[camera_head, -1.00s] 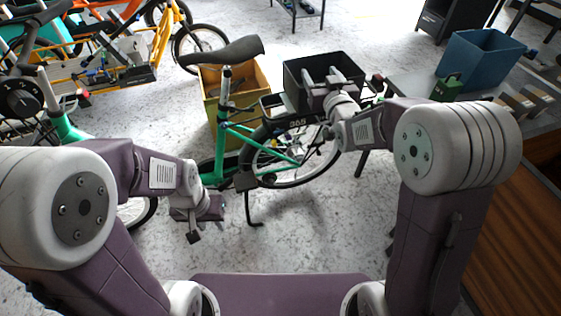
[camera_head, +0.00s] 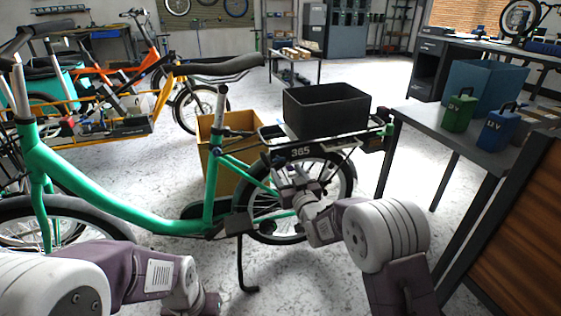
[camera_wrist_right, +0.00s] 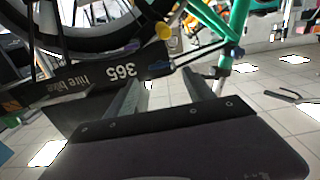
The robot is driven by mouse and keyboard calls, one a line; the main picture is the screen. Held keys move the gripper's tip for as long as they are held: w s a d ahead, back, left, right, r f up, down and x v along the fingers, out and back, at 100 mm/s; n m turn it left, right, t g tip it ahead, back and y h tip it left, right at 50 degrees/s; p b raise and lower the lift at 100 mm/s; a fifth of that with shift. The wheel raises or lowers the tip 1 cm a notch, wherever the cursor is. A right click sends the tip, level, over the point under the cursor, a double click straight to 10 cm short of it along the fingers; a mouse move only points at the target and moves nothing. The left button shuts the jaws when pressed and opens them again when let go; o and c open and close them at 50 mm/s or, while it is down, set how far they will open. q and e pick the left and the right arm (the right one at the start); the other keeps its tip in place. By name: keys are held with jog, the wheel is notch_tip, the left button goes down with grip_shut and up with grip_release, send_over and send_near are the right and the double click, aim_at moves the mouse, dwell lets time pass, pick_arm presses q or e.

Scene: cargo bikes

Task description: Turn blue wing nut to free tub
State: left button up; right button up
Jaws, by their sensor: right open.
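The black tub (camera_head: 325,108) sits on the rear rack of the green bike. My right gripper (camera_head: 287,178) is below the rack, in front of the rear wheel. In its wrist view, the right gripper (camera_wrist_right: 162,88) is open, with nothing between its fingers. My left gripper (camera_head: 208,302) is low at the bottom edge; its fingers are not clear.
A cardboard box (camera_head: 228,160) stands behind the bike. To the right, a table (camera_head: 440,138) carries a blue bin (camera_head: 485,85), a green can (camera_head: 459,113) and a blue can (camera_head: 502,128).

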aim_at(280, 160)
jog(key=p+x, duration=0.2)
jog(key=x, duration=0.1)
jog(key=p+x, duration=0.1)
jog(key=p, duration=0.1)
jog(key=shift+w+a+r, duration=0.15)
jog(key=shift+w+r, duration=0.15)
jog(key=shift+w, duration=0.1)
jog(key=shift+w+a+f+b, duration=0.15)
jog(key=shift+w+b, duration=0.3)
jog(key=shift+b, duration=0.1)
jog(key=shift+w+a+f+b, duration=0.15)
jog(key=shift+w+b, duration=0.35)
grip_shut()
pick_arm(q)
notch_tip(280, 160, up, 4)
jog(key=shift+f, duration=0.25)
